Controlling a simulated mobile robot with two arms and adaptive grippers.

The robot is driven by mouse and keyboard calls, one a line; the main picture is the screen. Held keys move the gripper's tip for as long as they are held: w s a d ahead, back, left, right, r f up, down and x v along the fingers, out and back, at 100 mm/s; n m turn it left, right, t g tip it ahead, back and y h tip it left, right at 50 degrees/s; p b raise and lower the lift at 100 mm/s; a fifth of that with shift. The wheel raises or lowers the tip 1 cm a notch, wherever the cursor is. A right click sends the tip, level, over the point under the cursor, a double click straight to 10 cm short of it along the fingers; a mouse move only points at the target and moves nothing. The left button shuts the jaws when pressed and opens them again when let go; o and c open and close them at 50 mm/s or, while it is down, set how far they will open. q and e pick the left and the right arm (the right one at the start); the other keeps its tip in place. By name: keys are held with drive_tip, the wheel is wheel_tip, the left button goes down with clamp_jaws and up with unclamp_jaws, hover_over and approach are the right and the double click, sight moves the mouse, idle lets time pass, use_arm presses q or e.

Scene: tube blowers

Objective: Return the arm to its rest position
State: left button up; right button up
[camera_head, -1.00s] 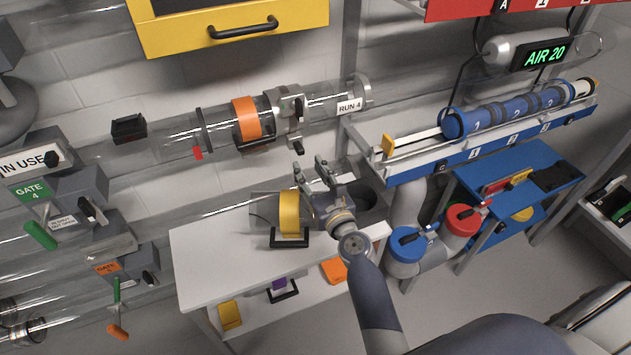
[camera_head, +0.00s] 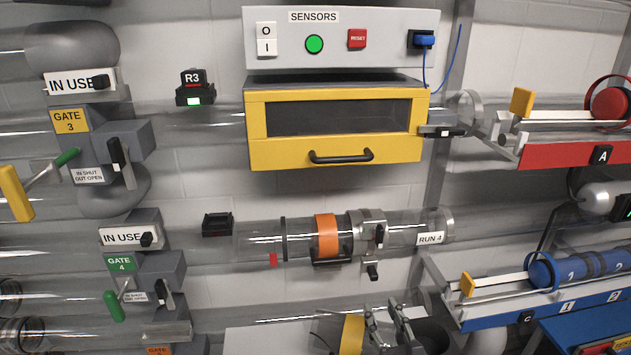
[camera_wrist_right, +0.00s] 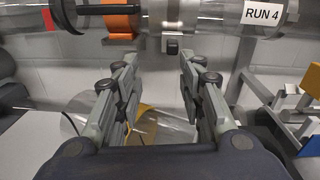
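My right gripper (camera_head: 388,314) shows at the bottom of the head view, its fingers pointing up. In the right wrist view my right gripper (camera_wrist_right: 156,72) has its two fingers spread with nothing between them. It is below the RUN 4 tube (camera_head: 400,232) with its orange band (camera_head: 327,236), apart from it. A clear tube piece with a yellow band (camera_head: 351,335) lies beside and behind the fingers; it also shows in the wrist view (camera_wrist_right: 145,122). Most of my right arm is outside the head view. My left gripper is not in view.
The yellow drawer (camera_head: 335,152) and the SENSORS panel (camera_head: 375,50) are above. GATE 3 (camera_head: 71,121) and GATE 4 (camera_head: 119,264) are at left. The blue rail (camera_head: 545,312) is at lower right. The white bench top (camera_head: 270,340) is partly cut off.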

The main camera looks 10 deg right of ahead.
drive_tip(key=s+a+n+g+y, duration=0.1)
drive_tip(key=s+a+n, duration=0.1)
drive_tip(key=n, duration=0.2)
drive_tip(key=s+a+f+n+g+y, duration=0.1)
drive_tip(key=s+a+n+y, duration=0.1)
drive_tip(key=n, duration=0.2)
drive_tip(key=s+a+f+n+g+y, duration=0.1)
drive_tip(key=a+n, duration=0.1)
drive_tip(key=n, duration=0.2)
drive_tip(key=shift+s+f+n+g+y, duration=0.1)
drive_tip(key=shift+s+n+g+y, duration=0.2)
drive_tip(key=shift+s+n, duration=0.1)
drive_tip(key=s+f+n+g+h, duration=0.1)
drive_tip(key=s+f+n+g, duration=0.3)
drive_tip(key=s+n, duration=0.35)
drive_tip(key=s+f+n+g+h, duration=0.1)
drive_tip(key=s+f+n+g, duration=0.25)
drive_tip(key=s+n, duration=0.45)
drive_tip(key=s+d+n+g+h, duration=0.3)
drive_tip(key=s+d+n+h, duration=0.1)
drive_tip(key=s+d+n, duration=0.4)
wheel_tip(320, 180, down, 25)
drive_tip(key=s+a+g+p, duration=0.1)
drive_tip(key=s+g, duration=0.1)
drive_tip(key=s+d+f+p, duration=0.1)
drive_tip(key=s+d+f, duration=0.1)
drive_tip(key=s+f, duration=1.4)
drive_tip(key=shift+s+d+g, duration=0.35)
drive_tip(key=shift+s, duration=0.15)
